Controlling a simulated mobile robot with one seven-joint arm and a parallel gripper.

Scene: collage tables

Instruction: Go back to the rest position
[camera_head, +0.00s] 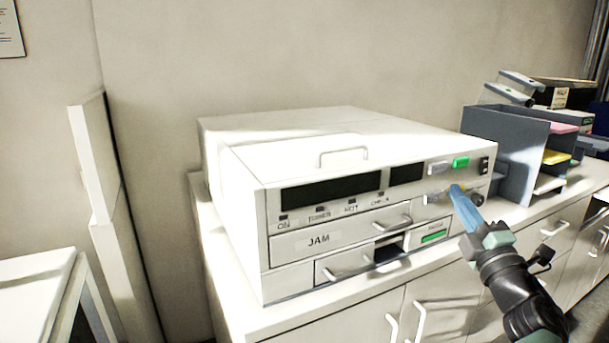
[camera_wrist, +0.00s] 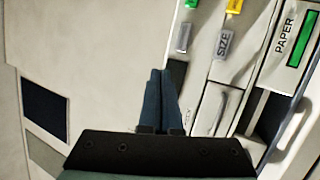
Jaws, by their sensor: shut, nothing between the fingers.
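My gripper (camera_head: 456,189) is in front of the right part of a white machine (camera_head: 235,163) in the head view, with its blue fingers pointing up and left at the front panel. In the wrist view the two blue fingers of my gripper (camera_wrist: 161,74) lie together, shut and empty. The fingertips overlap the panel near its small buttons; I cannot tell whether they touch it. A green button (camera_head: 461,162) shows above the fingertips. A yellow button (camera_wrist: 234,5) and a grey SIZE button (camera_wrist: 223,44) show in the wrist view.
The machine stands on a white cabinet (camera_head: 450,292) with handles. Its lower drawer (camera_head: 345,268) appears slightly open. A grey tray rack (camera_head: 505,150) with coloured papers stands at the right. A white table (camera_head: 35,285) is at the lower left. The wall is close behind.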

